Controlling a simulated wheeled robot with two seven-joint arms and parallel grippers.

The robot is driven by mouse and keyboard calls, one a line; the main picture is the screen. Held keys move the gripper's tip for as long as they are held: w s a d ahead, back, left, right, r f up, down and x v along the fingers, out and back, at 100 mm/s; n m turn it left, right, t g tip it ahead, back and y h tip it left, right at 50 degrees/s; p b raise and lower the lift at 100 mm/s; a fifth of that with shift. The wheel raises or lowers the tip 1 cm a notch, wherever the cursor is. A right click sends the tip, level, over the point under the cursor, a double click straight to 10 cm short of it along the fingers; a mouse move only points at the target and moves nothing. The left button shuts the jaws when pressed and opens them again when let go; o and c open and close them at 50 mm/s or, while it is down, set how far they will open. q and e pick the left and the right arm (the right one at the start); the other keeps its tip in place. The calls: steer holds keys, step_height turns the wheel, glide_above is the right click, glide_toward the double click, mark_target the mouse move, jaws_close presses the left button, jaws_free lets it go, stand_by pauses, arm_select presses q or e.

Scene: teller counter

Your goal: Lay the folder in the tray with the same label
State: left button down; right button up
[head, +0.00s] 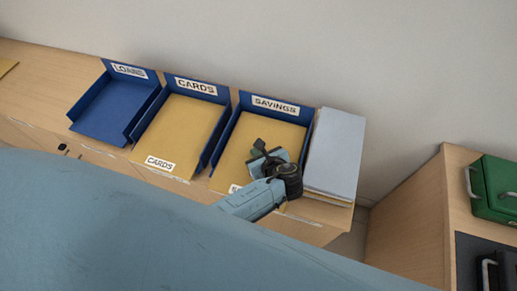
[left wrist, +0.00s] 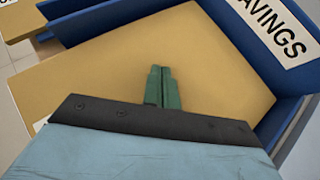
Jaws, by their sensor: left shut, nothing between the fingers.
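A yellow folder (head: 238,146) lies in the blue tray labelled SAVINGS (head: 285,99). The folder's own label is mostly hidden by my arm in the head view. Another yellow folder (head: 186,123) marked CARDS lies in the blue CARDS tray (head: 220,101). The blue LOANS tray (head: 108,107) at the left is empty. My left gripper (head: 257,153) is over the SAVINGS tray. In the left wrist view its green fingers (left wrist: 161,84) are together and empty, over the SAVINGS folder (left wrist: 215,62). I cannot tell whether they touch it. My right gripper is out of view.
A grey-topped stack (head: 336,150) stands right of the SAVINGS tray. A wall rises behind the wooden counter (head: 60,64). Part of a yellow item (head: 6,66) shows at the far left. A green box (head: 493,190) with a handle sits on another wooden surface at right.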

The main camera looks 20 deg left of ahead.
arm_select(q)
steer(key=shift+s+r+p, duration=0.15)
steer(key=shift+r+p, duration=0.3)
steer(key=shift+p, duration=0.1)
steer(key=s+d, duration=0.2)
steer(key=d, duration=0.1)
steer(key=s+d, duration=0.3)
steer(key=s+d+b, duration=0.1)
steer(key=s+d, duration=0.1)
steer(key=d, duration=0.1)
steer(key=shift+s, duration=0.3)
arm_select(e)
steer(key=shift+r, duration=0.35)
